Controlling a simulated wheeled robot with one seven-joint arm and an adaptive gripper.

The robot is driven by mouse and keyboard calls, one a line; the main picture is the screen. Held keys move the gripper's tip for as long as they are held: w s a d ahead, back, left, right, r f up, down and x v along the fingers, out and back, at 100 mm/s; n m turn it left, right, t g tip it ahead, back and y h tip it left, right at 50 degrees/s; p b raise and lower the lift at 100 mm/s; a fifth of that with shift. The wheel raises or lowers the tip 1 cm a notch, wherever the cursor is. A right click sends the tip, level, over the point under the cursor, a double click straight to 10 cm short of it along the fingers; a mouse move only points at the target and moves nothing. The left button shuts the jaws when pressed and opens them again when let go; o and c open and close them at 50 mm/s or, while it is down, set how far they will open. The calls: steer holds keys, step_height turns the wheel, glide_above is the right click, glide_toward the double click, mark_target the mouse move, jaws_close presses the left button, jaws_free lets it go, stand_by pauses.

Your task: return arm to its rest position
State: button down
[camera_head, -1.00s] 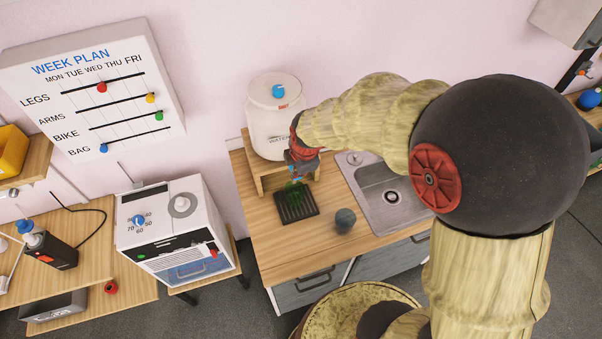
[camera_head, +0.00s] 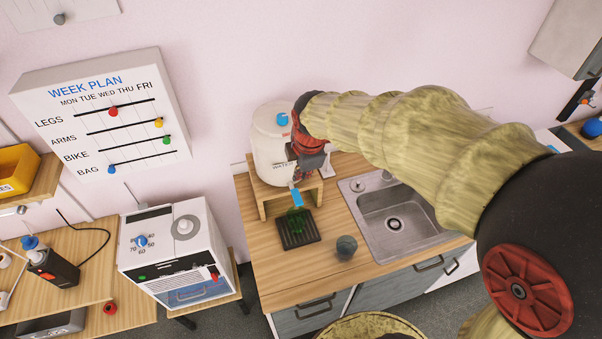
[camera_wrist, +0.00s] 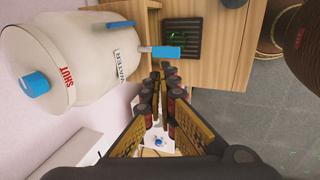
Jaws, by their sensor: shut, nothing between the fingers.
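My gripper (camera_head: 311,160) is shut and empty, in front of the right side of the white water dispenser (camera_head: 271,150). My arm reaches in from the right over the sink. In the wrist view the fingers of my gripper (camera_wrist: 165,72) are together, near the dispenser (camera_wrist: 85,65) and its blue tap (camera_wrist: 165,52). I cannot tell whether they touch anything. A green see-through object (camera_head: 297,222) is on the black ribbed tray (camera_head: 299,240) below the tap; the wrist view shows only a little green there.
A dark round cup (camera_head: 346,247) stands right of the tray. A steel sink (camera_head: 395,211) is beyond it. A white box with dials (camera_head: 170,255) is on the left, below the week plan board (camera_head: 105,125). Counter in front of the tray is clear.

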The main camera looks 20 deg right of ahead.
stand_by(0.3)
steer(key=s+f+m+t+b, duration=0.1)
steer(key=s+f+m+b, duration=0.2)
steer(key=s+m+b, duration=0.5)
steer(key=s+d+f+m+b, duration=0.1)
steer(key=s+f+m+b, duration=0.2)
steer(key=s+m+b, duration=0.5)
steer(key=s+m, duration=0.2)
steer(key=s, duration=0.3)
steer(key=shift+s+d+f+t, duration=0.25)
steer(key=shift+d+f+t, duration=0.05)
steer(key=shift+t, duration=0.1)
stand_by(0.5)
